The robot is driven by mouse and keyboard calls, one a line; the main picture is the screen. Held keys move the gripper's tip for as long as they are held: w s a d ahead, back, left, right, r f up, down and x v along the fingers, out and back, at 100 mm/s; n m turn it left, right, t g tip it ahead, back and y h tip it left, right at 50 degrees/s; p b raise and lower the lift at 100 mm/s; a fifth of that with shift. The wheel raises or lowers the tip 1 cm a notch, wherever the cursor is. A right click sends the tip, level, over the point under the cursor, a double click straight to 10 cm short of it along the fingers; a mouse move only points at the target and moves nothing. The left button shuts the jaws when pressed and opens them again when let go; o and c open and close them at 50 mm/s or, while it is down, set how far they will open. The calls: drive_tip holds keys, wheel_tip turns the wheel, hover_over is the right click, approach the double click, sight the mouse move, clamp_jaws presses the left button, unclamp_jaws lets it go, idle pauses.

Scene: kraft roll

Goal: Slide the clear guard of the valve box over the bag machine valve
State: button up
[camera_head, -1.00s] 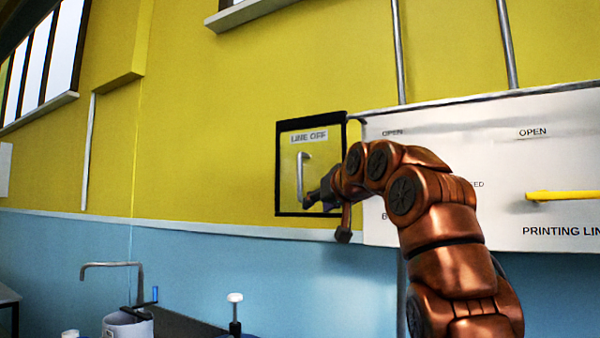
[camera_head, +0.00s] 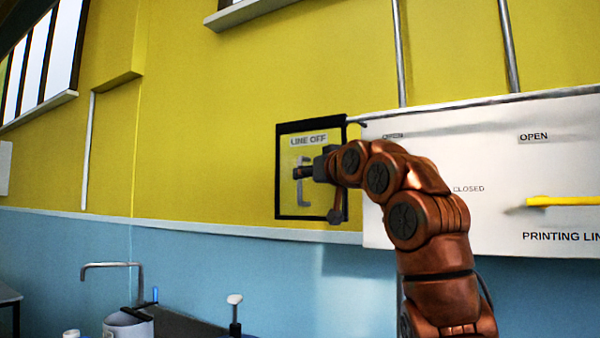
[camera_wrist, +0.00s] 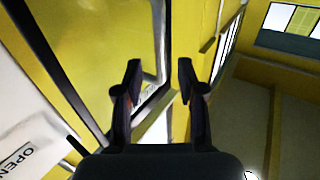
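The clear guard (camera_head: 290,205) is a see-through panel in a black frame, labelled LINE OFF, at the left end of the white valve board. Its grey upright handle (camera_head: 301,194) is partly covered by my gripper (camera_head: 299,173). In the wrist view my gripper (camera_wrist: 159,76) is open, and the grey handle (camera_wrist: 159,35) shows in line with the gap between the fingers. I cannot tell whether they touch it. The bag machine valve is not visible; my arm covers the board's left part, between an OPEN and a CLOSED label.
The white board (camera_head: 480,215) carries a yellow lever (camera_head: 565,201) beside PRINTING LINE lettering. Grey pipes (camera_head: 509,45) rise above it. Below left are a curved tap (camera_head: 112,265), a pot (camera_head: 128,324) and a white-topped stick (camera_head: 234,299). The yellow wall left of the guard is clear.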

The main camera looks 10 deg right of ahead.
sight(300, 197)
drive_tip(key=p+x, duration=0.2)
drive_tip(key=x, duration=0.3)
clamp_jaws()
idle(0.7)
